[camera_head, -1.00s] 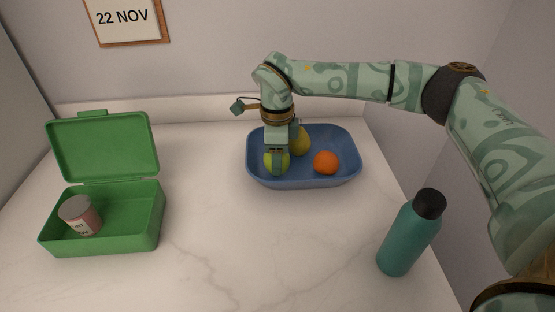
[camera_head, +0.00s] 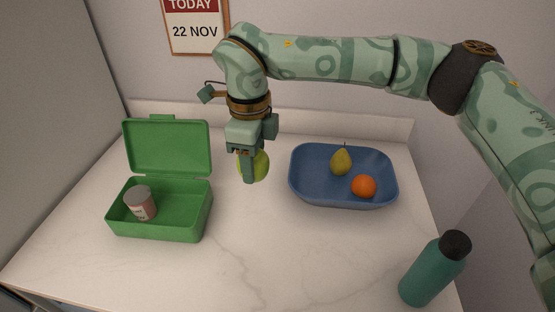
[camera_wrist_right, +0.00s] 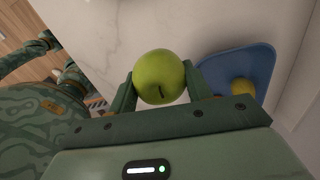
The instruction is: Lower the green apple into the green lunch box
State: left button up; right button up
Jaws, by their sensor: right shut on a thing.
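The green apple (camera_head: 261,165) is held between the fingers of my right gripper (camera_head: 250,168), raised above the counter between the lunch box and the blue tray. In the right wrist view the apple (camera_wrist_right: 159,77) sits between both fingertips (camera_wrist_right: 160,84). The green lunch box (camera_head: 190,228) stands open on the left of the counter, its lid upright at the back. My left gripper does not show in the head view.
The blue tray (camera_head: 304,187) holds a pear (camera_head: 341,162) and an orange (camera_head: 364,186). A teal bottle (camera_head: 428,275) with a black cap stands at the front right. A wall calendar (camera_head: 196,30) hangs behind. The counter between box and tray is clear.

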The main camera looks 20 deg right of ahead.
pick_arm(q)
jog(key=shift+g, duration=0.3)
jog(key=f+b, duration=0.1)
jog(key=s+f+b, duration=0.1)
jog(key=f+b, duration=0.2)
jog(key=b, duration=0.1)
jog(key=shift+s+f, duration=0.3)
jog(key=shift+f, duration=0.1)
pick_arm(e)
jog(key=w+a+f, duration=0.2)
jog(key=w+a, duration=0.1)
jog(key=a, duration=0.5)
jog(key=w+a+f, duration=0.2)
jog(key=a, duration=0.6)
jog(key=shift+w+a+f, duration=0.15)
jog(key=shift+w+f, duration=0.05)
jog(key=shift+w, duration=0.2)
jog(key=shift+f, duration=0.15)
pick_arm(q)
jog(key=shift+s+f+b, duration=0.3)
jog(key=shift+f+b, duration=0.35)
jog(key=shift+b, duration=0.2)
pick_arm(e)
jog(key=shift+f, duration=2.6)
pick_arm(q)
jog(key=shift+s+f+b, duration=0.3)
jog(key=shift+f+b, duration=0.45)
jog(key=shift+b, duration=0.05)
pick_arm(e)
jog(key=shift+f, duration=2.55)
